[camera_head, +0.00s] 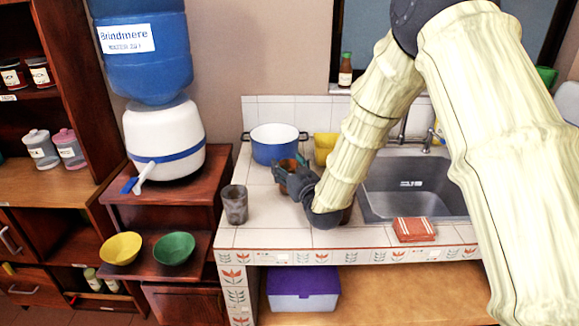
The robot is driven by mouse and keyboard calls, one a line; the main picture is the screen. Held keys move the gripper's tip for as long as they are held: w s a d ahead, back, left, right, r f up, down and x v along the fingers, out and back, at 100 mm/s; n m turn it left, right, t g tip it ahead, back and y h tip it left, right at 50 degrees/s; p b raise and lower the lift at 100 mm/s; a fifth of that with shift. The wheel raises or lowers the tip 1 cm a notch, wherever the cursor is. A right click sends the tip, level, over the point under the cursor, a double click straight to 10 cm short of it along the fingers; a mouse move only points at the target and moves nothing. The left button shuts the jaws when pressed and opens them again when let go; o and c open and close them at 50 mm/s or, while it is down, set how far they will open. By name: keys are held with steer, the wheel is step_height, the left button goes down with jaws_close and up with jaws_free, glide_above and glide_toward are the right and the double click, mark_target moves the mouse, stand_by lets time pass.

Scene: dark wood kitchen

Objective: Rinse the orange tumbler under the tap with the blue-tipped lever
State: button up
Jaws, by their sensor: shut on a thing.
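My gripper (286,174) is over the tiled counter, left of the sink, and shut on the orange tumbler (289,165). Only part of the tumbler shows; my dark fingers and wrist cover the rest. It is close to the counter, but I cannot tell whether it touches it. The sink tap (402,132) stands behind the steel sink (412,188), partly hidden by my arm. A small handle (437,134) shows to its right, with a tip too small to be sure of its color. The water dispenser (165,140) at left has a white spout with a blue piece (130,185).
A blue pot (277,146) and a yellow container (325,147) stand behind my gripper. A grey-brown tumbler (234,204) stands near the counter's left edge. A brown object (347,214) shows partly behind my wrist.

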steer(key=shift+f, duration=0.15)
steer(key=shift+f, duration=0.2)
steer(key=o, duration=1.1)
steer(key=shift+c, duration=0.2)
steer(key=shift+r, duration=0.1)
steer(key=shift+r, duration=0.2)
steer(key=shift+b+v, duration=0.7)
steer(key=shift+v, duration=3.1)
steer(key=shift+f, duration=0.1)
